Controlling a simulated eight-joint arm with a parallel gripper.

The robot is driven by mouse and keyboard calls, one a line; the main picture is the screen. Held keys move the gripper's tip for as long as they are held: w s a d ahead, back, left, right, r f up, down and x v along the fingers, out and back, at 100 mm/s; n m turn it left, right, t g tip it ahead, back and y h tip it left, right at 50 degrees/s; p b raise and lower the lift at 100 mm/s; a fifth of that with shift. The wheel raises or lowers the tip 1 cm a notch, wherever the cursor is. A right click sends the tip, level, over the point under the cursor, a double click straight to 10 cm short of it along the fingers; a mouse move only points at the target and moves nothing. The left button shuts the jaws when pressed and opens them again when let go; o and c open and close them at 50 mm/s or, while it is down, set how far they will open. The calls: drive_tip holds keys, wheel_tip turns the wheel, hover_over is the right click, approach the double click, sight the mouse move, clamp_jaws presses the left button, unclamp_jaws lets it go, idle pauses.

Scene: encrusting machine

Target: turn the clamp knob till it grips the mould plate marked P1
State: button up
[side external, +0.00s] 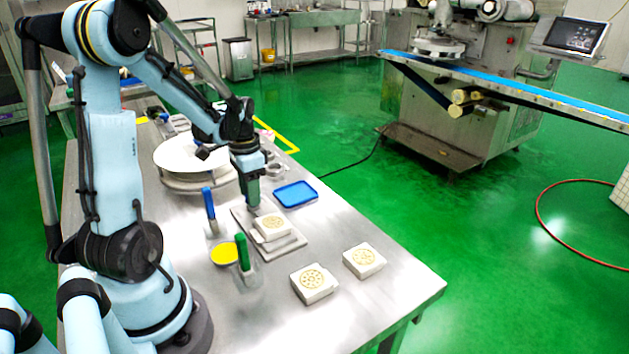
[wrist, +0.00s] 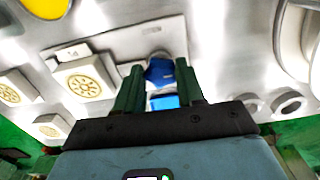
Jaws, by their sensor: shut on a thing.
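My gripper (side external: 253,205) points down at the far end of a grey clamp fixture (side external: 291,247). In the wrist view my gripper's green fingers (wrist: 160,78) are shut on a blue clamp knob (wrist: 160,70), one finger on each side. The fingers hide the knob in the side view. A pale mould plate (side external: 272,227) with a brown round pattern sits on the fixture beside my gripper; it also shows in the wrist view (wrist: 83,80). I cannot read a P1 mark, or tell whether the clamp touches the plate.
Two similar plates (side external: 314,283) (side external: 364,260) lie on the steel table near its front corner. A blue tray (side external: 295,194) is right of my gripper. A white turntable (side external: 190,160) is behind.

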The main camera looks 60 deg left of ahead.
drive_tip(key=m, duration=0.5)
drive_tip(key=shift+a+m, duration=0.1)
drive_tip(key=shift+m, duration=0.2)
idle(0.4)
drive_tip(key=o, duration=1)
drive_tip(key=shift+o, duration=0.2)
drive_tip(key=shift+r, duration=0.1)
wheel_tip(320, 180, up, 12)
drive_tip(key=w+d+f+n+t, duration=0.1)
drive_tip(key=d+n+t, duration=0.2)
drive_tip(key=d, duration=0.8)
drive_tip(key=w+d+f+n+t, duration=0.1)
drive_tip(key=d+t, duration=0.3)
drive_tip(key=d, duration=0.7)
drive_tip(key=shift+w+d+n, duration=0.4)
drive_tip(key=shift+w+n, duration=0.05)
drive_tip(key=shift+n, duration=0.45)
